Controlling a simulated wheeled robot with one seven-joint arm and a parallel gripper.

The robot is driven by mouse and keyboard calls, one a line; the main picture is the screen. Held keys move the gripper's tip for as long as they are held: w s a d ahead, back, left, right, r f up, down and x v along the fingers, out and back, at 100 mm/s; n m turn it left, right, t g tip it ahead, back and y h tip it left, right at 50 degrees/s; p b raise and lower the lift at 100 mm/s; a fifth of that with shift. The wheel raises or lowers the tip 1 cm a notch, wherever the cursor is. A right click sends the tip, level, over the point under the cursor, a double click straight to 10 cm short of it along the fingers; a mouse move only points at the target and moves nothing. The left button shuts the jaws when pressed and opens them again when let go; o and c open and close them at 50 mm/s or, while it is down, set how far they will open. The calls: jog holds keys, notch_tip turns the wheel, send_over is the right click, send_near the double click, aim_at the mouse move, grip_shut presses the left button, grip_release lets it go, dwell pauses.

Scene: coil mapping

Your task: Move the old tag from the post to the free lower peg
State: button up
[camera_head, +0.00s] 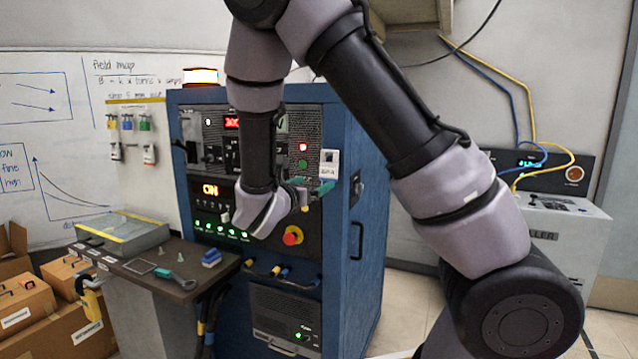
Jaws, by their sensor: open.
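A white tag (329,162) with a dark marking hangs at the upper right of the blue cabinet's front; it looks like the old tag. The post behind it is too small to make out. My gripper (312,192) is open, its teal fingers just below and left of the tag. I cannot tell whether they touch it. The tag board (131,180) at the left holds coloured tags (128,123) in an upper row. White tags hang lower, at the left (116,151) and right (150,154). Between them is a gap; the peg there is not clear.
The blue cabinet (368,200) carries lit panels and a red emergency knob (292,236) below my gripper. A dark side shelf (215,270) holds a blue block (211,258) and a green-handled tool (178,280). Cardboard boxes (60,315) stand at the lower left.

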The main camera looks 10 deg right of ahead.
aim_at(328, 170)
jog(key=shift+n+t, duration=0.3)
jog(key=x, duration=1.2)
jog(key=shift+w+a+f, duration=0.15)
jog(key=shift+w+f, duration=0.05)
jog(key=shift+w, duration=0.3)
jog(key=shift+c, duration=0.3)
jog(key=c, duration=1)
jog(key=shift+o, duration=0.2)
jog(key=shift+r, duration=0.5)
jog(key=shift+s+a, duration=0.1)
jog(key=shift+s, duration=0.05)
jog(key=v, duration=0.7)
jog(key=shift+r, duration=0.4)
